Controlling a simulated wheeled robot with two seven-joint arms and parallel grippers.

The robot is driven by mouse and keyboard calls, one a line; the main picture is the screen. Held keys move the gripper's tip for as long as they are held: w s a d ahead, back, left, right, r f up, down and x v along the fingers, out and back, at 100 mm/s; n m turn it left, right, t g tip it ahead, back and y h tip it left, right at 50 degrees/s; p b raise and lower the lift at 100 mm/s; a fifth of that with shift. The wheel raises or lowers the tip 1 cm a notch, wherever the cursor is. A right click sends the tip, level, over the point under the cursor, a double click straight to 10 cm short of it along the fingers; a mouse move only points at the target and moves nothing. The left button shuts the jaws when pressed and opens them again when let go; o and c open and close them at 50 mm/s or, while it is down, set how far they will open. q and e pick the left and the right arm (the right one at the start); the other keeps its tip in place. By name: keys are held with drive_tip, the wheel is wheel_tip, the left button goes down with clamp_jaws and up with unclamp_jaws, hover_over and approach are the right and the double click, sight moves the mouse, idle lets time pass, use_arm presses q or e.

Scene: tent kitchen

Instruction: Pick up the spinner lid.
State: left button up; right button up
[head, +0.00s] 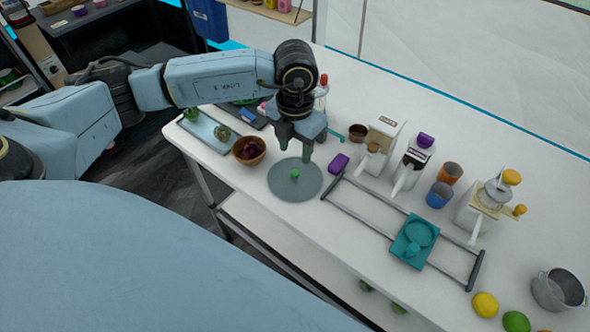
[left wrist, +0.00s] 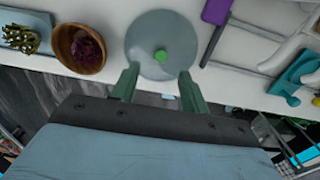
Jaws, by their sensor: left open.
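The spinner lid (head: 284,186) is a round, grey-green disc with a small green knob (head: 294,174) at its centre. It lies on the white table near the front edge. In the left wrist view the lid (left wrist: 145,35) shows just beyond my fingers, with its knob (left wrist: 161,56) roughly in line with the gap between them. My left gripper (head: 294,153) is open and empty, pointing down above the far side of the lid. The left wrist view shows its two green fingers (left wrist: 157,82) spread apart. My right gripper is not in view.
A wooden bowl (head: 240,161) with dark red contents stands left of the lid. A purple block (head: 338,162) lies close on its right. A grey rail frame (head: 352,214) with a teal piece (head: 405,252) is further right. White dispensers (head: 384,138) stand behind it.

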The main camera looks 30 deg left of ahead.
sight(295, 172)
use_arm(q)
drive_tip(key=f, duration=0.6)
drive_tip(key=shift+s+d+f+b, duration=0.1)
drive_tip(key=shift+s+f+b, duration=0.1)
drive_tip(key=shift+f+b, duration=0.2)
clamp_jaws()
